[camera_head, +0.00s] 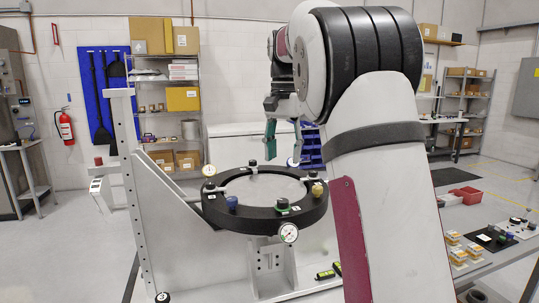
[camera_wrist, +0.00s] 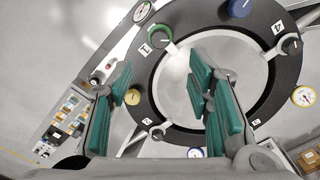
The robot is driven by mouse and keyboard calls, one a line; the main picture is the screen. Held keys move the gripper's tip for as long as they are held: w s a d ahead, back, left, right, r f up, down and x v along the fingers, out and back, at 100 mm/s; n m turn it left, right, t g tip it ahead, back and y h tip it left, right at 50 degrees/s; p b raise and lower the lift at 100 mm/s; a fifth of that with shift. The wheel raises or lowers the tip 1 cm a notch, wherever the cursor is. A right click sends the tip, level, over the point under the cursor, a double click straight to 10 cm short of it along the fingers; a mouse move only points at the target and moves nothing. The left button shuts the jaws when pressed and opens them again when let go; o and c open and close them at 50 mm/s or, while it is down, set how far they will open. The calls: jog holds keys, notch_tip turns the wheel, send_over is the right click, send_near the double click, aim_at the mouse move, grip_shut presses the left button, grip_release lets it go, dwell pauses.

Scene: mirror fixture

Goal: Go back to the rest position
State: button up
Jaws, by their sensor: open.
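My gripper (camera_head: 284,140) is open and empty, with its teal-padded fingers pointing down above the mirror fixture. The fixture's black ring (camera_head: 218,213) lies level on a grey stand and surrounds a pale round mirror (camera_head: 262,187). In the wrist view the teal fingers (camera_wrist: 165,98) are spread apart, with the mirror (camera_wrist: 232,52) and black ring (camera_wrist: 190,18) beyond them. A green knob (camera_wrist: 159,37) and a blue knob (camera_wrist: 240,8) sit on the ring. The fingers hide part of the ring and mirror; no contact is visible.
A tall grey bracket (camera_head: 135,165) stands left of the ring. Dial gauges (camera_head: 288,232) are mounted around the ring. Shelving (camera_head: 180,100) stands at the back wall. Open floor shows at far left.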

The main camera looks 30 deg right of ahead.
jog(key=s+a+n+t, duration=0.3)
jog(key=s+a+n, duration=0.3)
jog(key=s+a, duration=0.7)
jog(key=s+a+f+n+t, duration=0.2)
jog(key=s+a+f+n, duration=0.4)
jog(key=s+f, duration=0.4)
jog(key=s+a, duration=0.1)
jog(key=s, duration=0.1)
jog(key=shift+s+f, duration=0.15)
jog(key=shift+s, duration=0.25)
